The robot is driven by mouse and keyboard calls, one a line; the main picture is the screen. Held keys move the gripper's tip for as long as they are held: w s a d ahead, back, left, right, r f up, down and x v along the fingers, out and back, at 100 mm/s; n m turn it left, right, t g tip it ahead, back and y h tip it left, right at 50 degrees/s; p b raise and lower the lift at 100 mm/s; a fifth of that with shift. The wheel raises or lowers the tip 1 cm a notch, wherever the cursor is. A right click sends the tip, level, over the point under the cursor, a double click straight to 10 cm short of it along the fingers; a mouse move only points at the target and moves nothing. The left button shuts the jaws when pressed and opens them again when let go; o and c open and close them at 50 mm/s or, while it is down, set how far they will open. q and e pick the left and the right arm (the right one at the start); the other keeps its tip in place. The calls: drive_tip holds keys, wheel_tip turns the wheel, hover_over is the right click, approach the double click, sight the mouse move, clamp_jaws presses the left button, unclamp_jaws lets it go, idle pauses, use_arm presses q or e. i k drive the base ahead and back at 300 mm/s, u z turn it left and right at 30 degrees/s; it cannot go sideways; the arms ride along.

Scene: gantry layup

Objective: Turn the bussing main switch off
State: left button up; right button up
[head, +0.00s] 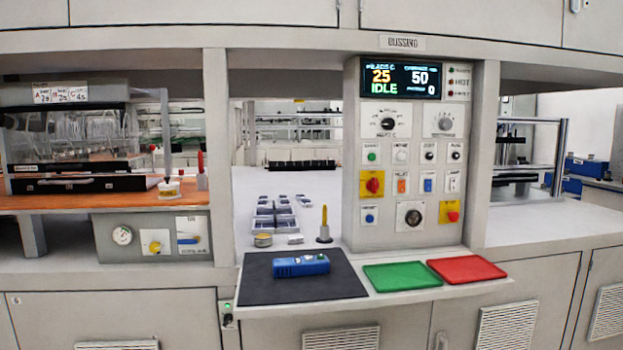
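The bussing control panel (418,215) stands upright right of centre under a "BUSSING" label (402,43). Its display (400,78) is lit and reads 25, 50, IDLE and 0. A red rotary switch on a yellow plate (372,184) sits at the panel's left side; it looks like the main switch, but its label is too small to read. Its handle looks roughly upright, though the exact angle is hard to tell. A red button on a yellow plate (451,213) is at the lower right. Neither of my grippers is in view.
A shelf in front of the panel holds a dark mat (265,295) with a blue device (301,265), a green tray (402,276) and a red tray (467,269). A soldering-iron-like tool (324,228) stands left of the panel. The space before the panel face is clear.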

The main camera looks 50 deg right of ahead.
sight(373, 185)
drive_tip(key=z, duration=0.15)
drive_tip(key=i, duration=0.85)
drive_tip(key=z, duration=0.65)
